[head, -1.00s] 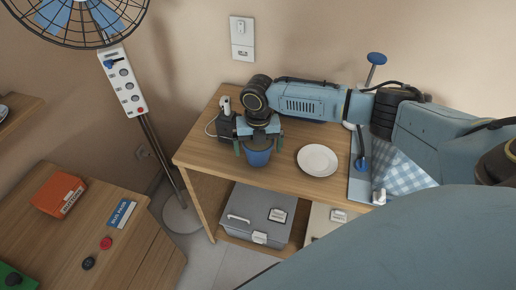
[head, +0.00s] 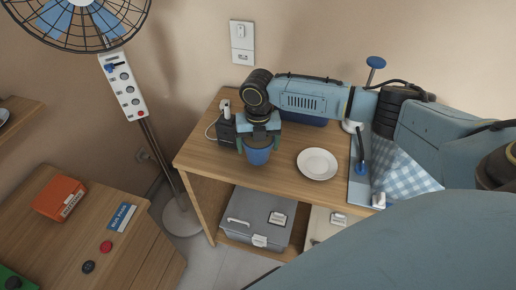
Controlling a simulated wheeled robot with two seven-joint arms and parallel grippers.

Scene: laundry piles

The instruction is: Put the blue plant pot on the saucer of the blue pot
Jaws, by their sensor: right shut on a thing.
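The blue plant pot (head: 258,157) is at the left part of the wooden table, near its front edge. My right gripper (head: 259,142) points down and is shut on it, with fingers at its left and right sides. The gripper hides the pot's top, and I cannot tell whether its bottom touches the table. A round white saucer (head: 317,164) lies empty on the table, right of the pot and apart from it. My left gripper is not in view.
A dark blue object (head: 306,118) is partly hidden behind my right forearm. A blue checked cloth (head: 408,178) lies at the right. A black device (head: 226,130) with a cable stands left of the gripper. Bare tabletop (head: 283,167) lies between pot and saucer.

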